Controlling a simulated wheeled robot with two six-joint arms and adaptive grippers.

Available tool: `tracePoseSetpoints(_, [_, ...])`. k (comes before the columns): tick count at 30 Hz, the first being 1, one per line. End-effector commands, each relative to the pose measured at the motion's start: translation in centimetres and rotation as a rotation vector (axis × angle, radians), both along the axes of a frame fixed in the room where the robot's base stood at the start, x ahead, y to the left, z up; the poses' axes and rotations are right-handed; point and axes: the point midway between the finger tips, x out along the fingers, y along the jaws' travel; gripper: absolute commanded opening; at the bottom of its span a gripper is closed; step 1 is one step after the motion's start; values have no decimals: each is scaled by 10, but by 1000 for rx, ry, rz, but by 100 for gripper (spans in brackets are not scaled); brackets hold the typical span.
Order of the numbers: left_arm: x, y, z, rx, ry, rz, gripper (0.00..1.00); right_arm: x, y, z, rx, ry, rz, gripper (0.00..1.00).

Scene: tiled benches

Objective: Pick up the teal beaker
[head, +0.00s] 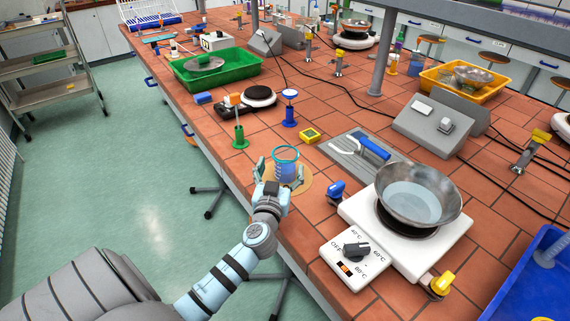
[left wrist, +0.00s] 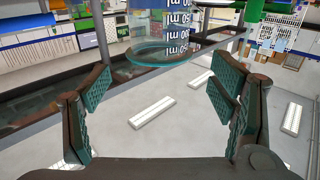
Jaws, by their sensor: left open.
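The teal beaker (head: 286,155), clear with a teal rim, stands upright on a round tan mat (head: 303,188) near the front edge of the bench. My left gripper (head: 279,172) is open at the near side of the beaker, with a finger towards each side of it. The gripper hides part of the beaker's lower body. In the left wrist view my open fingers (left wrist: 160,95) show left and right. The beaker (left wrist: 163,52) appears upside down between and beyond them, its ml markings visible. I cannot tell whether a finger touches it. My right gripper is out of view.
A hotplate (head: 428,250) with a metal bowl (head: 420,195) stands to the right. A blue valve (head: 336,192) sits close right of the mat. Green (head: 239,137) and blue (head: 290,112) stands are behind. A grey tray (head: 345,152) holds tools. A blue bin (head: 530,285) is at lower right.

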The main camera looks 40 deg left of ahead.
Motion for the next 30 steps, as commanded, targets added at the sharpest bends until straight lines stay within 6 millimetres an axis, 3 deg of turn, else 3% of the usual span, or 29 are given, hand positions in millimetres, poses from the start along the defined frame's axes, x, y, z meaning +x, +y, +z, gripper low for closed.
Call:
tracePoseSetpoints(7, [41,24,0,2,-1,3,78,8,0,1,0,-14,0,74])
tracePoseSetpoints(15, [48,27,0,1,0,2,78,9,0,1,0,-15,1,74])
tracePoseSetpoints(24, [48,27,0,1,0,2,30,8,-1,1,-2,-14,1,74])
tracePoseSetpoints(30, [48,27,0,0,-1,1,29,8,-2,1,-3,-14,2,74])
